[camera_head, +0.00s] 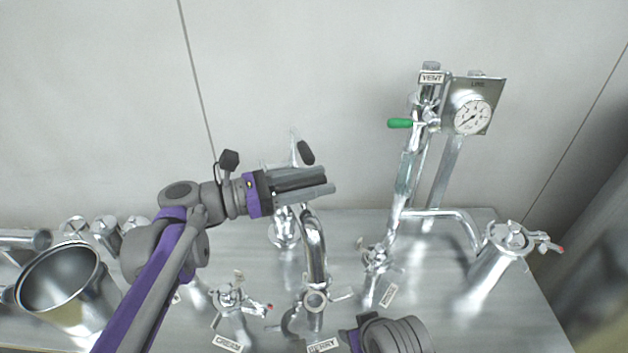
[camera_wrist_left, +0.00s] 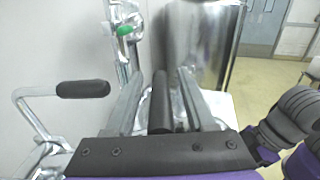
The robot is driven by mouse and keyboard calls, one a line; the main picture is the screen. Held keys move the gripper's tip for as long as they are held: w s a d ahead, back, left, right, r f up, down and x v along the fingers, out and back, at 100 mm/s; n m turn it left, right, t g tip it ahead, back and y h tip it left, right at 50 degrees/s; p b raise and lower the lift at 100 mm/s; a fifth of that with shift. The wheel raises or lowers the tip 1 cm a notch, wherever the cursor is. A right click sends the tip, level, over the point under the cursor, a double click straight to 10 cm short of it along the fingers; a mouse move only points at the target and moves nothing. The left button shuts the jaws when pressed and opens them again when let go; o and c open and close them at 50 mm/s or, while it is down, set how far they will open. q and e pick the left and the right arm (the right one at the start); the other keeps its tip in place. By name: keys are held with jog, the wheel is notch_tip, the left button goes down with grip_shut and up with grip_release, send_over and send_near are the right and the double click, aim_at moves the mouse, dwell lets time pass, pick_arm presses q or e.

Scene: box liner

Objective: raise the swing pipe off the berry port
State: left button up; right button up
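The swing pipe (camera_head: 314,245) is a shiny curved steel tube in the middle of the bench in the head view. Its near end is down at the berry port (camera_head: 315,299), behind the BERRY label (camera_head: 322,345); the exact seating is unclear. My left gripper (camera_head: 331,184) is above the pipe's far end, pointing right. In the left wrist view, a black grip (camera_wrist_left: 160,108) lies lengthwise between its fingers (camera_wrist_left: 160,75), with a narrow gap on each side. A second black grip (camera_head: 305,152) on a bent rod is beside it, also in the left wrist view (camera_wrist_left: 83,89). My right gripper's fingers are not visible.
The CREAM port (camera_head: 232,298) stands left of the berry port. A steel pot (camera_head: 62,285) is at far left. A tall pipe stand with a green lever (camera_head: 400,123) and gauge (camera_head: 472,117) rises at right.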

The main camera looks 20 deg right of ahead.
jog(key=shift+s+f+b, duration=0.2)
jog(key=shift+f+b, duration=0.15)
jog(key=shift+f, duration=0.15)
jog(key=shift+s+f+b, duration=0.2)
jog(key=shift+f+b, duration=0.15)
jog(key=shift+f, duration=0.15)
pick_arm(q)
jog(key=a, duration=1)
jog(key=shift+s+a, duration=0.25)
jog(key=shift+a, duration=0.15)
